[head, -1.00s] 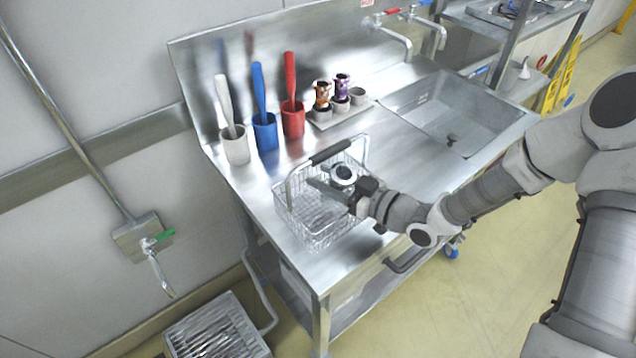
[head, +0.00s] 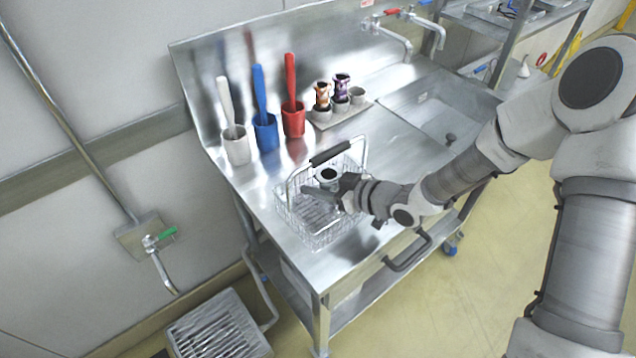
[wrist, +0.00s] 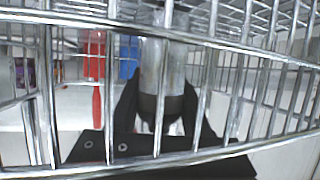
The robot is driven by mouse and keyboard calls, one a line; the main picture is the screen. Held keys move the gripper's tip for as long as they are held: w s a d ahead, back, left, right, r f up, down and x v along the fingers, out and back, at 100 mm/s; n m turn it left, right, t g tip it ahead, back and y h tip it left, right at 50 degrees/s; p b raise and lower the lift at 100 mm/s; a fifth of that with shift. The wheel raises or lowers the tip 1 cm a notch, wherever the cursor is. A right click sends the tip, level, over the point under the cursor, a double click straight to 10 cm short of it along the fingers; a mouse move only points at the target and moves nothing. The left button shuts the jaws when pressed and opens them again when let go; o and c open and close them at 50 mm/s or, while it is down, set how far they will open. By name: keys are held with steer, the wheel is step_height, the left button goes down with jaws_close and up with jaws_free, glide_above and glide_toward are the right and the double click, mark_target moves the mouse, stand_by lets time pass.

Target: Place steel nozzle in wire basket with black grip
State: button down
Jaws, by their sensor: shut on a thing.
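The wire basket (head: 318,238) stands on the steel counter, its black grip (head: 330,153) raised on the handle arch. The steel nozzle (head: 328,175), a short metal cylinder with a dark open top, is within the basket outline, towards its right side. My gripper (head: 341,188) is shut on the nozzle from the right. In the wrist view the nozzle (wrist: 176,68) sits between the dark fingers (wrist: 158,108), with basket wires (wrist: 50,95) crossing in front of it. I cannot tell whether the nozzle touches the basket floor.
White (head: 236,145), blue (head: 265,132) and red (head: 293,119) holders with upright handles stand behind the basket. A grey tray (head: 350,120) with cups and two patterned pieces is behind right. A sink (head: 430,118) lies to the right. The counter (head: 385,165) is clear between basket and sink.

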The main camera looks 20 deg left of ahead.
steer(key=shift+c, duration=1.8)
jaws_free()
steer(key=shift+f, duration=0.1)
steer(key=shift+r, duration=0.2)
steer(key=shift+d+r, duration=0.1)
steer(key=shift+d, duration=0.2)
steer(key=p+v, duration=0.1)
steer(key=v, duration=1)
steer(key=shift+s, duration=0.15)
steer(key=shift+d+r, duration=0.15)
steer(key=shift+d, duration=0.05)
